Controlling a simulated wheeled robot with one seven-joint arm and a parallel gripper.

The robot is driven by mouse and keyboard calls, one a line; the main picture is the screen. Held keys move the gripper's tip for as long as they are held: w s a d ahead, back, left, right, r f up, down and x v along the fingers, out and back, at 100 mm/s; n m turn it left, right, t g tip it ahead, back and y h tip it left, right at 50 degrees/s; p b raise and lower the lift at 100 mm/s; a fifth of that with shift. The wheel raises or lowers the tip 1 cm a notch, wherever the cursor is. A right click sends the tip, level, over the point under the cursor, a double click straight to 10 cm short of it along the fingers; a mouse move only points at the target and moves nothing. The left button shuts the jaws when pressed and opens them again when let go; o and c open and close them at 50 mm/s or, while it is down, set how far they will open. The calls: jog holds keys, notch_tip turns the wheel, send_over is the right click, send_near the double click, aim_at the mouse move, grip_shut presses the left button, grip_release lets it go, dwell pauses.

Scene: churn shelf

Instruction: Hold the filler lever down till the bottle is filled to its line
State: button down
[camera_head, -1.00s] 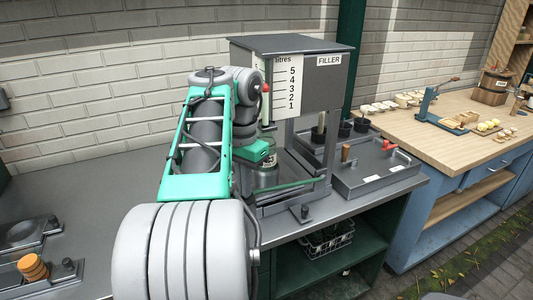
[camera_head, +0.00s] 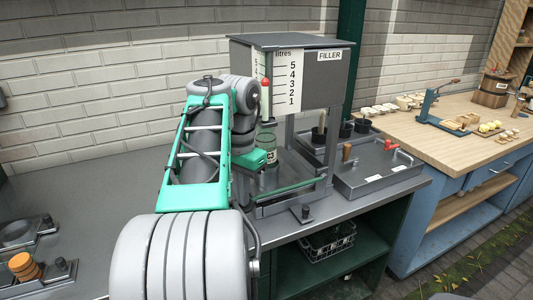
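The filler (camera_head: 327,90) is a grey cabinet on posts with a "FILLER" sign and a litre scale (camera_head: 288,85) marked 1 to 5. An upright red-tipped part (camera_head: 266,88), perhaps the lever, shows in front of the scale's left side. My gripper (camera_head: 262,160) is at the bottle's left front side, low and below the red-tipped part. Its fingers are not clear, so I cannot tell whether they are open or touch the bottle.
A grey tray with a red-handled tap (camera_head: 390,146) and dark cups (camera_head: 362,125) stand right of the filler. A wooden bench (camera_head: 440,135) is further right. An orange stacked piece (camera_head: 25,266) sits at lower left. The counter behind my arm is clear.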

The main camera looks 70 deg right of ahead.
aim_at(244, 209)
jog(key=shift+f, duration=0.15)
jog(key=shift+f+b, duration=0.7)
jog(key=shift+f, duration=0.05)
jog(key=shift+f+b, duration=0.8)
jog(key=shift+f+b, duration=0.5)
jog(key=shift+f, duration=0.15)
